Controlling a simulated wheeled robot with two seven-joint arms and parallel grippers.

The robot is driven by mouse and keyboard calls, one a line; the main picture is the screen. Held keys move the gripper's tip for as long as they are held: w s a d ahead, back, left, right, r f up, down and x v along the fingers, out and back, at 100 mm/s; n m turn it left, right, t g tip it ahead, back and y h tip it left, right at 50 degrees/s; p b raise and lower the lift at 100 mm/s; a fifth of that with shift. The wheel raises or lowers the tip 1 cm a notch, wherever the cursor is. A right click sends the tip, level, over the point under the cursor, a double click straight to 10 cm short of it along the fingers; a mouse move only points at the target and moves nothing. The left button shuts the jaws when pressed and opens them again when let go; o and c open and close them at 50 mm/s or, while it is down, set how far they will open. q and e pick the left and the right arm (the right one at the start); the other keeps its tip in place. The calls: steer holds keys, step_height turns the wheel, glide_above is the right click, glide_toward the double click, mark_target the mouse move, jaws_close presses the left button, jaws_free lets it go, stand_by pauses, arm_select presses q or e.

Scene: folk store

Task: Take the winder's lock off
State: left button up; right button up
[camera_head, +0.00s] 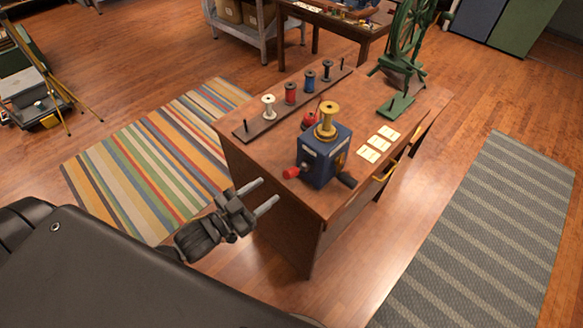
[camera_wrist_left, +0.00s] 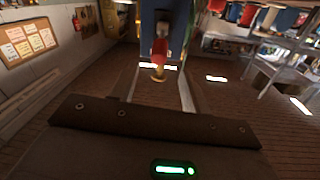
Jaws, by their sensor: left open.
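The winder (camera_head: 323,157) is a dark blue box near the front corner of the wooden desk, with a yellow spool (camera_head: 327,118) upright on top. A red knob (camera_head: 291,172) sticks out low on its left side; it looks like the lock. A black handle (camera_head: 346,180) shows on its front right. My left gripper (camera_head: 270,190) is open and empty, just left of the desk edge and apart from the knob. In the left wrist view the red knob (camera_wrist_left: 160,47) shows ahead, between the two fingers (camera_wrist_left: 159,78). My right gripper is not in view.
The wooden desk (camera_head: 425,100) also bears a dark rack (camera_head: 252,130) of several thread spools, pale cards (camera_head: 379,143) and a green spinning wheel (camera_head: 396,103). A striped rug (camera_head: 150,150) lies left, a grey rug (camera_head: 490,225) right.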

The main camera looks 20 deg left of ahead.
mark_target(285, 176)
arm_select(q)
steer(key=p+x, duration=0.1)
steer(key=x, duration=0.3)
steer(key=p+x, duration=0.1)
steer(key=x, duration=0.3)
steer(key=shift+w+d+r, duration=0.15)
steer(key=shift+w+r, duration=0.05)
steer(key=shift+w, duration=0.15)
steer(key=shift+w+d+f, duration=0.15)
steer(key=shift+w+d, duration=0.15)
steer(key=shift+w, duration=0.3)
steer(key=shift+c, duration=0.4)
jaws_close()
